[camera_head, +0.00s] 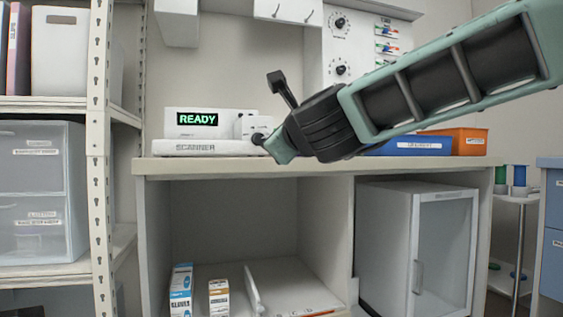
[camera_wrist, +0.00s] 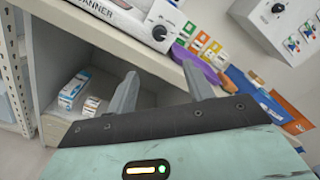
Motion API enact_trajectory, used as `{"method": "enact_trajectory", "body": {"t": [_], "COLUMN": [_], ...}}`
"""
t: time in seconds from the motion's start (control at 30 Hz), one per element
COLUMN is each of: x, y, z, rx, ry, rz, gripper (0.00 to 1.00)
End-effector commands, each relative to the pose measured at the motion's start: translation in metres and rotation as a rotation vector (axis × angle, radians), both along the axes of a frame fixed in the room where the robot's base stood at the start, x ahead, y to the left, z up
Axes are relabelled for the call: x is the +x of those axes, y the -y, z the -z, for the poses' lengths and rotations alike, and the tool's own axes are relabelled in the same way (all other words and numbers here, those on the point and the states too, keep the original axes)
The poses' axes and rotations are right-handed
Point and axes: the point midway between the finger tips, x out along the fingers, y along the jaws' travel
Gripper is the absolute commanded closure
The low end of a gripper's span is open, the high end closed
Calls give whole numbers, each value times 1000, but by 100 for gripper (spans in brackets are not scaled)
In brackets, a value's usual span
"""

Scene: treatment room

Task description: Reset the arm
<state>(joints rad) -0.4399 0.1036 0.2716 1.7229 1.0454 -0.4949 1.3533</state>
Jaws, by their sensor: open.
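My arm (camera_head: 450,85) reaches in from the upper right in the head view, out over the counter. Its end, with my gripper (camera_head: 277,146), is in front of the scanner's right side. In the wrist view my gripper (camera_wrist: 159,68) shows two grey fingers spread apart with nothing between them. The fingers overlap the counter's front edge in that picture, and they look clear of it. A small green light glows on the gripper's body.
The counter (camera_head: 210,168) bears a scanner (camera_head: 195,147) reading READY, a blue bin (camera_head: 405,148) and an orange bin (camera_head: 468,139). Below stand a blue-white box (camera_head: 181,290), an orange-white box (camera_head: 219,297) and a glass-door cabinet (camera_head: 395,240). A shelf rack (camera_head: 98,150) stands left.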

Motion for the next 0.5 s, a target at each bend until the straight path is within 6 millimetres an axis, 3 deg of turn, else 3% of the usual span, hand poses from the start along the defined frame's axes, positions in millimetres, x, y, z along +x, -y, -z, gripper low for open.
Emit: {"method": "enact_trajectory", "body": {"t": [0.17,0.27,0.4,0.5], "x": [-4,-23,-78,-129], "y": [-4,-19,-38,-33], "z": [4,24,86,140], "rx": [-53,-260,-744,-1092], "ry": [-1,-5,4,28], "rz": [-26,-136,-428,-683], "gripper": [48,48,48,48]}}
